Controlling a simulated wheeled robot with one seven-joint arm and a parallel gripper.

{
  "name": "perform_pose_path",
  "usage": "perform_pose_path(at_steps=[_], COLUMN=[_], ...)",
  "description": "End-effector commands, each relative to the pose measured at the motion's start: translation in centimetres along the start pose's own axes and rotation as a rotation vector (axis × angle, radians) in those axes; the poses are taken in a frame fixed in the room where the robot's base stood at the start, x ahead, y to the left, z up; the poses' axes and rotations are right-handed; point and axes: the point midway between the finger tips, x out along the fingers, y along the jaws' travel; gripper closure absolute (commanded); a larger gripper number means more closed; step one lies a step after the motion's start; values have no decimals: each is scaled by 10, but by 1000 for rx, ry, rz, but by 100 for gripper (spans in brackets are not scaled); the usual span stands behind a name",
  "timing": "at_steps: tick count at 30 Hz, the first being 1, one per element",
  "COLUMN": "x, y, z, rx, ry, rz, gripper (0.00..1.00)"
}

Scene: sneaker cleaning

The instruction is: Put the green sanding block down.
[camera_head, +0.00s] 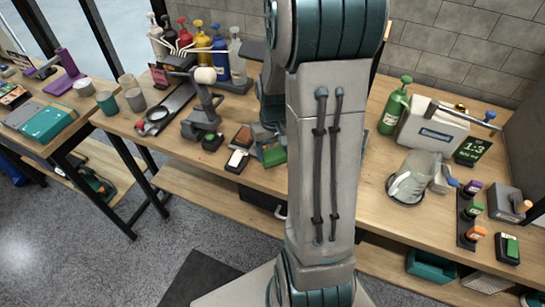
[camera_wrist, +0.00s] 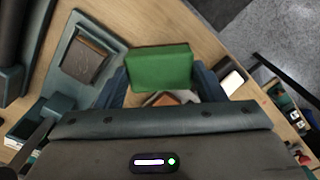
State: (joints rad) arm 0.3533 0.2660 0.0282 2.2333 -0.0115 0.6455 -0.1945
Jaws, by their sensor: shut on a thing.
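The green sanding block (camera_wrist: 160,66) is held between the two fingers of my gripper (camera_wrist: 161,84) in the wrist view. In the head view the green block (camera_head: 274,156) shows just left of my arm, over the wooden bench (camera_head: 180,172). My gripper (camera_head: 268,140) is partly hidden there by my arm. I cannot tell whether the block touches the bench. An orange-brown block (camera_wrist: 166,99) shows beyond the green one in the wrist view, partly covered by it and by my gripper.
A white-topped block (camera_head: 237,159) and a brown block (camera_head: 243,137) are close on the left. A grey stand (camera_head: 203,118) and dark tray (camera_head: 167,112) stand farther left. A clear pitcher (camera_head: 414,176) and green bottle (camera_head: 394,108) are right.

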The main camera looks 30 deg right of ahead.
Motion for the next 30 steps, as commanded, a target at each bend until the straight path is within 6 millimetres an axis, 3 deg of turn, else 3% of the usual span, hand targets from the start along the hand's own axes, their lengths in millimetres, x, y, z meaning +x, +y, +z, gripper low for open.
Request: perform_pose_path(at_steps=[12, 26, 27, 28, 30], x=[39, 48, 46, 46, 46], y=[-2, -1, -1, -1, -1], z=[-2, -3, -3, -3, -3], rx=[0, 0, 0, 0, 0], ry=[-2, 0, 0, 0, 0], rz=[0, 0, 0, 0, 0], gripper=[58, 58, 26, 18, 15])
